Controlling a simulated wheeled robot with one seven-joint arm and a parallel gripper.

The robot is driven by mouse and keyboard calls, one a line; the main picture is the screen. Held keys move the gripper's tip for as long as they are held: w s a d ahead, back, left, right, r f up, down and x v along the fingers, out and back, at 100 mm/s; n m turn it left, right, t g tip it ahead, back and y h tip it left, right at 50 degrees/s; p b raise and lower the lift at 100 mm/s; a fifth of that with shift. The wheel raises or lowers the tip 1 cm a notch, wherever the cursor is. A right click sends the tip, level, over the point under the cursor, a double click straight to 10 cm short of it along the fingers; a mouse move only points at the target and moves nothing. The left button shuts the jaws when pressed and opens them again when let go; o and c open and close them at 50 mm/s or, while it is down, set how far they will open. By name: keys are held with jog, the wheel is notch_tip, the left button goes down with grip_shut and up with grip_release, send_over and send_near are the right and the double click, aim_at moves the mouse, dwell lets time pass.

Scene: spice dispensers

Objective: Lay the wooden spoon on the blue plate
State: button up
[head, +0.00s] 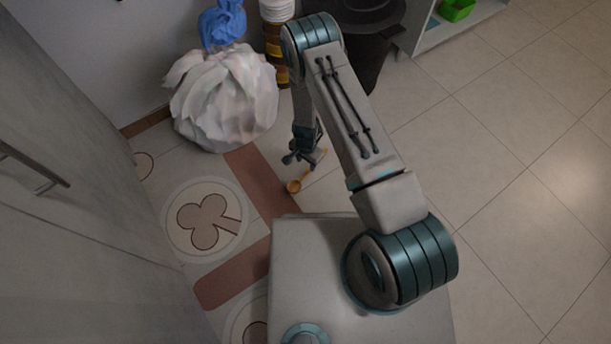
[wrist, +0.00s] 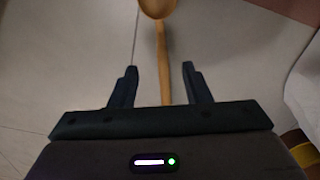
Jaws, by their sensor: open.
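The wooden spoon (head: 294,186) lies on the tiled floor in the head view, its bowl toward the lower left and its handle running up right beneath my gripper (head: 303,158). In the wrist view the spoon (wrist: 162,55) has its bowl at the top edge, partly cut off. Its handle runs down between the two fingers of my gripper (wrist: 160,82). The fingers are open, one on each side of the handle, and do not touch it. How high the gripper is above the handle is hard to tell. No blue plate is in view.
A white bag (head: 222,100) with a blue tied top stands against the wall, left of my gripper. A striped yellow and brown column (head: 277,45) and a dark bin (head: 368,55) stand behind. A green container (head: 456,9) sits on a shelf. The floor at right is clear.

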aim_at(306, 173)
notch_tip(306, 173, down, 9)
jog(key=b, duration=0.4)
jog(key=shift+w+r, duration=0.1)
jog(key=shift+r, duration=0.15)
grip_shut()
